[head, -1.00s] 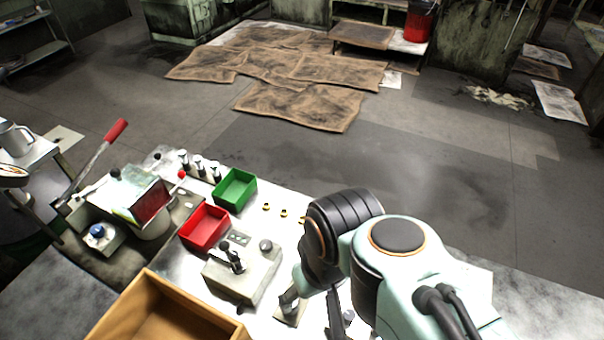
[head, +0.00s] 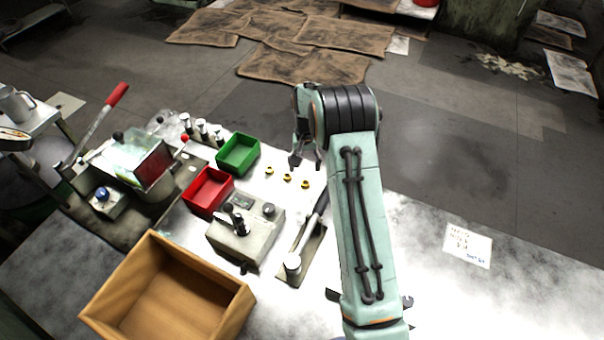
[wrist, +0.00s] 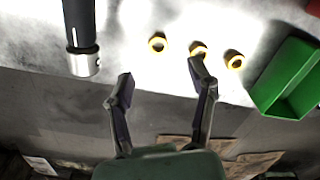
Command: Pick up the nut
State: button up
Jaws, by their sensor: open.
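Three small yellow nuts lie in a row on the white bench: a left nut (head: 269,171), a middle nut (head: 287,178) and a right nut (head: 305,185). In the wrist view they show near the top as rings, in reversed order: the right nut (wrist: 157,43), the middle nut (wrist: 198,50) and the left nut (wrist: 234,60). My gripper (head: 306,162) is open and empty, pointing down just beyond the row in the head view. In the wrist view my gripper (wrist: 163,84) has its fingers spread, one fingertip overlapping the middle nut in the picture. Its height above the bench is unclear.
A green bin (head: 238,154) and a red bin (head: 208,190) stand left of the nuts. A wooden crate (head: 215,312) stands in front. Bench right of my arm is mostly clear.

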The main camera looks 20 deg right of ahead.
aim_at(305, 180)
notch_tip(305, 180, down, 7)
jog(key=shift+s+d+r, duration=0.1)
jog(key=shift+r, duration=0.1)
grip_shut()
